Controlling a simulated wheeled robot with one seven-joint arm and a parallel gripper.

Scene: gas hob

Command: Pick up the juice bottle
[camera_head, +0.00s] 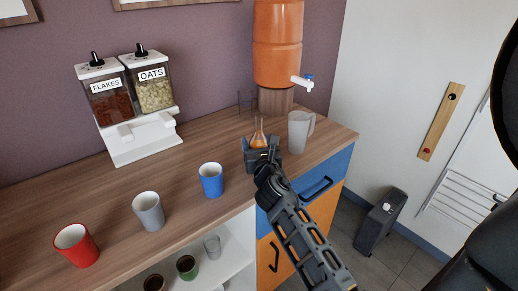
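The juice bottle (259,140) stands near the back right of the wooden counter, with a clear narrow neck and orange juice inside. My gripper (262,146) is at the bottle, reaching in from the front right. Its dark body hides the lower part of the bottle. Parts of the gripper show at both sides of the bottle, but I cannot tell whether the fingers touch it. The bottle looks upright.
A frosted jug (299,131) stands close to the right of my gripper. An orange dispenser (278,45) with a tap and a clear glass (246,102) are behind. Blue (211,180), grey (148,211) and red (76,245) cups stand left. Cereal dispensers (130,100) stand further back.

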